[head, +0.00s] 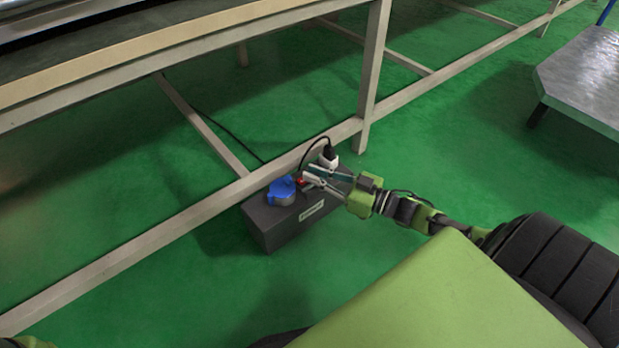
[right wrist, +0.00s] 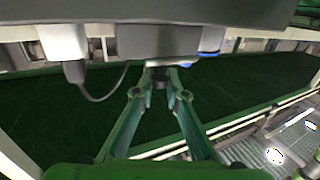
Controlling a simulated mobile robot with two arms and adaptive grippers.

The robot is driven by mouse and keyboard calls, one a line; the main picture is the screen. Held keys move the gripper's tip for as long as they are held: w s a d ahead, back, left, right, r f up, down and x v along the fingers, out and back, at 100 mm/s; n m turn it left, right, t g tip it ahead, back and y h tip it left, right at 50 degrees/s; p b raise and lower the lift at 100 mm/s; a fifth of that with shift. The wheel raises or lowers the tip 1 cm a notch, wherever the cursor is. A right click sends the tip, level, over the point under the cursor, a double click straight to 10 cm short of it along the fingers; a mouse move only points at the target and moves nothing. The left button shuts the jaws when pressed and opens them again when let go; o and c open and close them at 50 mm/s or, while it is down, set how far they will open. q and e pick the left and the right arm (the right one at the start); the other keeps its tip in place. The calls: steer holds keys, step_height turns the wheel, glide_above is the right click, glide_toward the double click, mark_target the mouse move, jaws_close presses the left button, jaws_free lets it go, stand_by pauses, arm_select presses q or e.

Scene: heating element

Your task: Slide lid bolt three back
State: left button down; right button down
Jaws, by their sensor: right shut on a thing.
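A dark grey box (head: 285,222) stands on the green floor beside the frame's low rail. On its top are a blue round cap (head: 281,190), a small red part (head: 300,182) and a white plug (head: 327,160) with a black cable. My right gripper (head: 306,180) reaches in from the right, its fingertips at the red part between cap and plug. In the right wrist view my gripper (right wrist: 160,74) is closed on a small part at the box's edge (right wrist: 160,42); its shape is mostly hidden. I cannot single out lid bolt three.
A long beige table frame (head: 368,75) with a low rail (head: 170,233) runs past the box. A grey metal platform (head: 585,80) stands at the upper right. Green floor (head: 440,130) lies open between them.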

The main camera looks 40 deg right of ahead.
steer(key=c, duration=2)
jaws_free()
steer(key=shift+s, duration=0.1)
steer(key=v, duration=1.2)
